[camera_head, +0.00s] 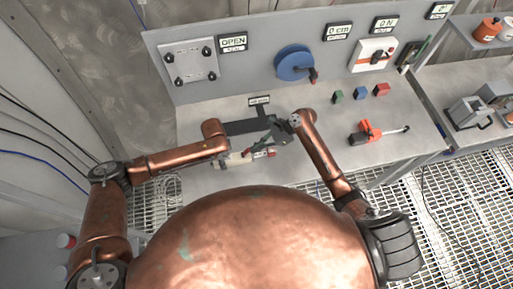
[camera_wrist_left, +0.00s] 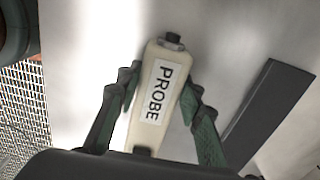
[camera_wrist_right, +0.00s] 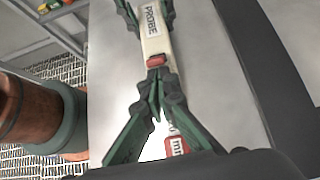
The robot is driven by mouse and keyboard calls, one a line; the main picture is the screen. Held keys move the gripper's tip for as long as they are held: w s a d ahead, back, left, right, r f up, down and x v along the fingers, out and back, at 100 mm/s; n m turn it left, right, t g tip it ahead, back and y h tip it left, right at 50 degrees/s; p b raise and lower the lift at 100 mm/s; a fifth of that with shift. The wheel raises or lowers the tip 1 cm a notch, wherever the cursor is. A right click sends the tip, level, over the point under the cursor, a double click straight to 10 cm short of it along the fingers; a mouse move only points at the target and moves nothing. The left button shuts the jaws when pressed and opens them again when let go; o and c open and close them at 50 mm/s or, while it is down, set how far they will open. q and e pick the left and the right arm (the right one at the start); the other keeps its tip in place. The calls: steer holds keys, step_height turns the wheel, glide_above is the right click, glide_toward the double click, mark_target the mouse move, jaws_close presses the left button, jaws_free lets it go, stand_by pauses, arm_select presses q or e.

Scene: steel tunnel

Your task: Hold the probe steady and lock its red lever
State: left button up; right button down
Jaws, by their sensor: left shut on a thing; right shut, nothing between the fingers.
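The cream probe (camera_wrist_left: 158,95), labelled PROBE, lies between the fingers of my left gripper (camera_wrist_left: 160,95), which is shut on its sides. It also shows in the head view (camera_head: 236,159) and right wrist view (camera_wrist_right: 153,30). The red lever (camera_wrist_right: 156,61) is at the probe's end nearest my right gripper. My right gripper (camera_wrist_right: 156,82) is shut and empty, its fingertips close to the lever; whether they touch it I cannot tell. A red piece with "mm" lettering (camera_wrist_right: 178,146) shows partly behind the right fingers.
A dark bar (camera_wrist_left: 268,105) lies on the bench beside the probe. A blue reel (camera_head: 293,63) and a panel marked OPEN (camera_head: 233,41) are at the back wall.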

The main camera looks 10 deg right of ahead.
mark_target(247, 150)
steer(key=shift+a+r+h, duration=0.2)
steer(key=shift+r+h, duration=0.05)
steer(key=shift+h, duration=0.25)
steer(key=shift+a+r, duration=0.1)
steer(key=shift+r, duration=0.05)
steer(key=shift+a+r, duration=0.75)
steer(key=shift+a, duration=0.15)
steer(key=shift+a+r, duration=0.25)
steer(key=shift+a, duration=0.65)
steer(key=shift+r, duration=0.15)
steer(key=shift+r, duration=0.7)
steer(key=shift+d, duration=0.1)
